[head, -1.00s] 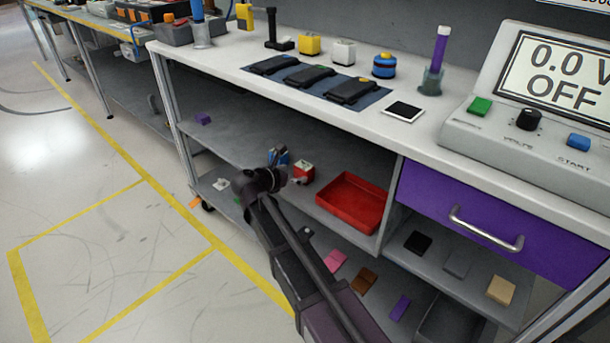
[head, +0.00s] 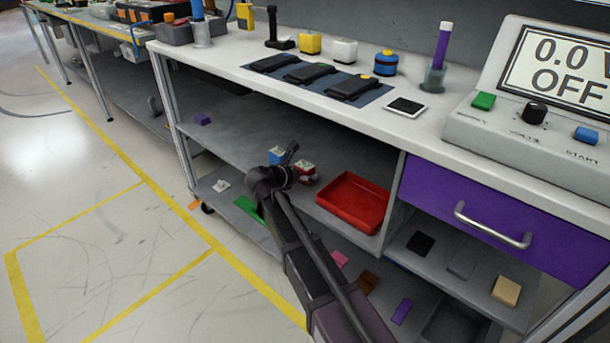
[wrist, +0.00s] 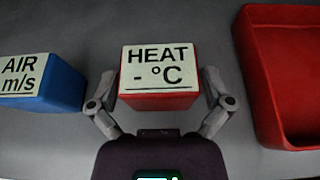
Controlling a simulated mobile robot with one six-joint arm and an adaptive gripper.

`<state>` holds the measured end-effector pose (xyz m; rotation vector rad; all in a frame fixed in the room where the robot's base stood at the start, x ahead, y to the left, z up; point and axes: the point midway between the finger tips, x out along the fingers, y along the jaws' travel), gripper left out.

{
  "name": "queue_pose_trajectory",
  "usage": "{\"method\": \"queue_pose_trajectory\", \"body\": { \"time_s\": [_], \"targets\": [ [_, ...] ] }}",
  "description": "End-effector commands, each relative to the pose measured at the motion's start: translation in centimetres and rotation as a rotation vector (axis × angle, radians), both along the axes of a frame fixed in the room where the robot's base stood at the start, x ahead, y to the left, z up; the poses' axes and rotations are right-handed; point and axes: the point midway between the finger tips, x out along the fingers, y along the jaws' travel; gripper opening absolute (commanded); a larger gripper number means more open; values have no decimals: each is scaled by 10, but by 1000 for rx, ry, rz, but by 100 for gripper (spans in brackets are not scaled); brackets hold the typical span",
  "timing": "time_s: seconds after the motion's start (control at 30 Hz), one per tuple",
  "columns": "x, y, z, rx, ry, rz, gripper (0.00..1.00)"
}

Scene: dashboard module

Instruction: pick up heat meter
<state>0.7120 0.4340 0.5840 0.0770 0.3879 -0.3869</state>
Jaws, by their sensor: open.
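The heat meter (wrist: 158,78) is a red block with a pale top label reading "HEAT - °C". It stands on the middle shelf. In the wrist view my gripper (wrist: 160,92) is open, with one finger on each side of the heat meter; I cannot tell whether either finger touches it. In the head view my gripper (head: 290,165) reaches over the shelf and hides part of the heat meter (head: 308,168).
A blue block labelled "AIR m/s" (wrist: 42,84) stands left of the heat meter, also visible in the head view (head: 275,155). A red tray (wrist: 250,80) lies close on the right. The bench top (head: 230,62) overhangs the shelf (head: 235,135).

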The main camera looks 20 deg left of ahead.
Motion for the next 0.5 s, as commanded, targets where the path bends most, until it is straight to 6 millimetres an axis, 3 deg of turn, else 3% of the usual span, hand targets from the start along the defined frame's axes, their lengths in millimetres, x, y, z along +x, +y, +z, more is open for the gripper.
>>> {"method": "queue_pose_trajectory", "body": {
  "time_s": [0.43,0.47,0.5],
  "targets": [
    [0,0,0,0,0,0,100],
    [0,0,0,0,0,0,97],
    [0,0,0,0,0,-1,85]
  ]
}}
